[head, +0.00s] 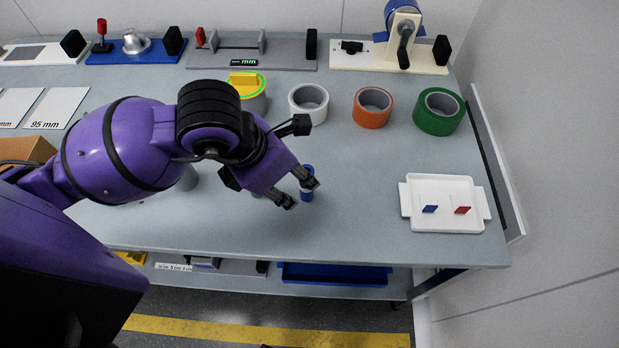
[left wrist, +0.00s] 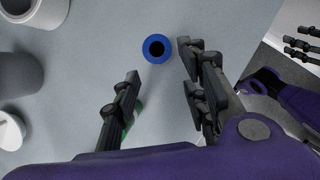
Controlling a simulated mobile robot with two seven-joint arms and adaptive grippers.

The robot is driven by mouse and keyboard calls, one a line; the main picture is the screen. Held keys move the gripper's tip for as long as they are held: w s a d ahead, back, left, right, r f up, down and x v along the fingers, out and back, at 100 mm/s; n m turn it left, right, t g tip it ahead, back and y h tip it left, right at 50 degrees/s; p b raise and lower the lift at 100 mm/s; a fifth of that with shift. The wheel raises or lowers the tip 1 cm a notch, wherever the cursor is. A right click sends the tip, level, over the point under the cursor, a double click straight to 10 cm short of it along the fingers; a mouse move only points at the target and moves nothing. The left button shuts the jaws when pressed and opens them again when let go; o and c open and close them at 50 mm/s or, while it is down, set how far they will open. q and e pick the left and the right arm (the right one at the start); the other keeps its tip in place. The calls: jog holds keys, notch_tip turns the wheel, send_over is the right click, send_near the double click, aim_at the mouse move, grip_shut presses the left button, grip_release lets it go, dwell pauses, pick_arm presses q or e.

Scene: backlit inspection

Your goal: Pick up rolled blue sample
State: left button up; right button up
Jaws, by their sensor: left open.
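The rolled blue sample (head: 307,196) stands upright on the grey bench in the head view, partly hidden by my left gripper (head: 300,192). In the left wrist view the blue sample (left wrist: 147,48) shows from above as a blue ring with a dark hole. It lies just ahead of and between the tips of my left gripper (left wrist: 158,60), closer to the right finger. The fingers are spread and hold nothing. Dark fingers of what looks like my right gripper (left wrist: 303,45) show at the upper right of the left wrist view; their opening is unclear.
A white tray (head: 411,213) with a blue and a red chip stands at the right. White (head: 296,103), orange (head: 361,111) and green (head: 423,117) tape rolls stand behind. A green object (left wrist: 137,108) is partly hidden by the left finger. Bench between sample and tray is clear.

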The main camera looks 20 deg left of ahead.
pick_arm(q)
jog(key=shift+d+f, duration=0.1)
jog(key=shift+f, duration=0.25)
jog(key=shift+w+d+f+b, duration=0.1)
jog(key=shift+w+f+b, duration=0.1)
jog(key=shift+b, duration=0.15)
jog(key=f, duration=0.1)
jog(key=w+d+f, duration=0.1)
jog(key=w+f, duration=0.1)
jog(key=shift+w+d+f, duration=0.1)
jog(key=shift+d+f, duration=0.15)
jog(key=shift+d, duration=0.05)
pick_arm(e)
jog(key=shift+w+f, duration=0.3)
jog(key=shift+w, duration=0.45)
pick_arm(q)
jog(key=shift+c, duration=0.2)
pick_arm(e)
jog(key=shift+s, duration=0.1)
pick_arm(q)
jog(key=c, duration=0.9)
pick_arm(e)
jog(key=shift+s+f, duration=0.2)
jog(key=shift+s, duration=0.25)
pick_arm(q)
jog(key=shift+w, duration=0.1)
pick_arm(e)
jog(key=shift+w+r, duration=0.1)
jog(key=shift+w, duration=0.05)
